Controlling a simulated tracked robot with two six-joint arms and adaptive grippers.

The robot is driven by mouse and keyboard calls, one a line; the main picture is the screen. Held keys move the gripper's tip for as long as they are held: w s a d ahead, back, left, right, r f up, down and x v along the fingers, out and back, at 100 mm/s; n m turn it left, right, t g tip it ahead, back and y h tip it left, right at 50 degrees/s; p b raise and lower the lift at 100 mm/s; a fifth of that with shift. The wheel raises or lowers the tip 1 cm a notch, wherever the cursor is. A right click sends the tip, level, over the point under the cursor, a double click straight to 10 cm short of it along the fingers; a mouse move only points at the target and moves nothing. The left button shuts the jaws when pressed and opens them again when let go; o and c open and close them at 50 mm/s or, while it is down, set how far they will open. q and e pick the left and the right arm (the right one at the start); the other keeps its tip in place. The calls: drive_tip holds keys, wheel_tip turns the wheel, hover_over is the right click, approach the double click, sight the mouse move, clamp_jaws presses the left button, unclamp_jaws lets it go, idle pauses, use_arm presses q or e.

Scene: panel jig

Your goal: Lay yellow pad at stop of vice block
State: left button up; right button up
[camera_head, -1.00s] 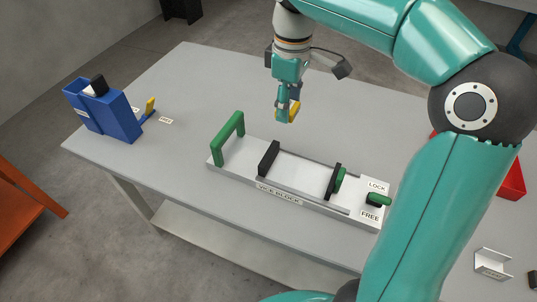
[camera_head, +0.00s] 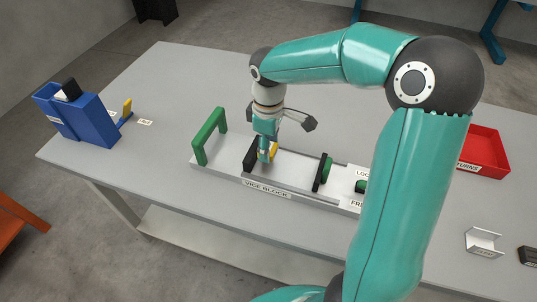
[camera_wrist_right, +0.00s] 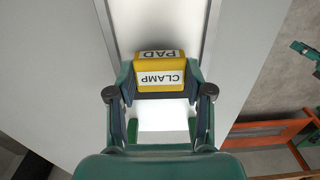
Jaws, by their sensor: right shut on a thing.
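The yellow pad (camera_head: 274,150) is between the fingers of my right gripper (camera_head: 267,158). In the right wrist view the yellow pad (camera_wrist_right: 160,75) shows its labels "CLAMP" and "PAD", and the fingers (camera_wrist_right: 162,98) are shut on it. The vice block (camera_head: 225,173) lies on the table. Whether the pad touches the stop or the bed cannot be told. My left gripper is out of view.
A green handle (camera_head: 208,134) rises at the vice block's left end. A green lever (camera_head: 360,187) by the LOCK label is partly behind my arm. A blue box (camera_head: 88,122), a small blue stand (camera_head: 125,118) and a red tray (camera_head: 488,150) are on the table. A white bracket (camera_head: 483,242) lies right.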

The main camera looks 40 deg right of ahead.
drive_tip(key=shift+f, duration=1.8)
drive_tip(key=shift+f, duration=0.1)
drive_tip(key=o, duration=1.1)
drive_tip(key=shift+o, duration=0.2)
wheel_tip(320, 180, up, 12)
drive_tip(key=shift+r+p, duration=0.15)
drive_tip(key=shift+p, duration=0.3)
